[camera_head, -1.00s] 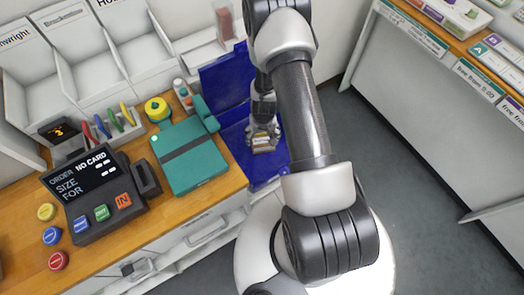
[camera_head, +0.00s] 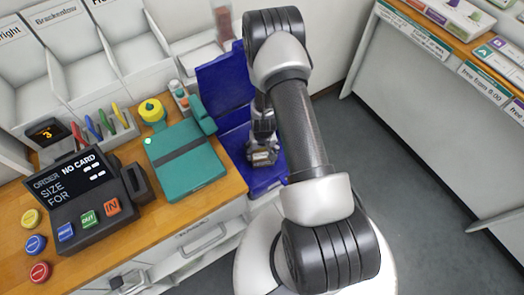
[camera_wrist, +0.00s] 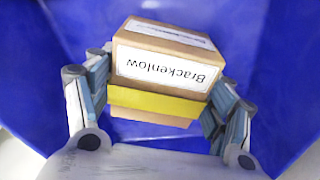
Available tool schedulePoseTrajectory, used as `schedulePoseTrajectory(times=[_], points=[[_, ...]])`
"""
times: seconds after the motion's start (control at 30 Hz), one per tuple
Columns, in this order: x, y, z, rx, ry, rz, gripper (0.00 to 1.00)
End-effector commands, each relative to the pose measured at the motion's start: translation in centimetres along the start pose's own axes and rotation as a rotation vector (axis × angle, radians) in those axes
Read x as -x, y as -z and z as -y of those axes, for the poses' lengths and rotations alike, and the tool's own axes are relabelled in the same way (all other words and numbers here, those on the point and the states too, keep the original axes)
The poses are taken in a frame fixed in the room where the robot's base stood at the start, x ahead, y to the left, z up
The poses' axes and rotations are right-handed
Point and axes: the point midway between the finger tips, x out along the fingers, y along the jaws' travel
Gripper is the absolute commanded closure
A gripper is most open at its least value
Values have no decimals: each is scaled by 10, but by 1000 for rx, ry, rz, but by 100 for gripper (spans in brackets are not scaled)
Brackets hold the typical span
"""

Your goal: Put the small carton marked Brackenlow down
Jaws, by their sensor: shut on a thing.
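The small carton (camera_wrist: 168,60) is brown cardboard with a yellow band and a white label reading Brackenlow, upside down in the wrist view. My gripper (camera_wrist: 160,85) is shut on it, with one finger on each side. In the head view my gripper (camera_head: 262,156) points down over a blue, angular piece (camera_head: 222,85) with a raised panel and a lower part. Blue surfaces (camera_wrist: 285,50) surround the carton in the wrist view. I cannot tell whether the carton touches the blue surface. My gripper mostly hides the carton in the head view.
A wooden counter (camera_head: 185,222) at left holds a teal case (camera_head: 185,160), a dark order terminal (camera_head: 80,205) and coloured buttons. Labelled white bins (camera_head: 70,55), one marked Brackenlow, stand behind. Another counter (camera_head: 450,45) is at right, with clear grey floor (camera_head: 400,150) before it.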

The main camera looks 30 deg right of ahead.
Motion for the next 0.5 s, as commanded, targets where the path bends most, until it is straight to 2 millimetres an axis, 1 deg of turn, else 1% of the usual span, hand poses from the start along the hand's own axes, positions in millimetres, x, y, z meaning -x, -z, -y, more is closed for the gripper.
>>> schedulePoseTrajectory(times=[0.03,0.07,0.33,0.5], points=[[-3,0,0,0,0,0,60],[-2,0,0,0,0,0,23],[-2,0,0,0,0,0,5],[-2,0,0,0,0,0,5]])
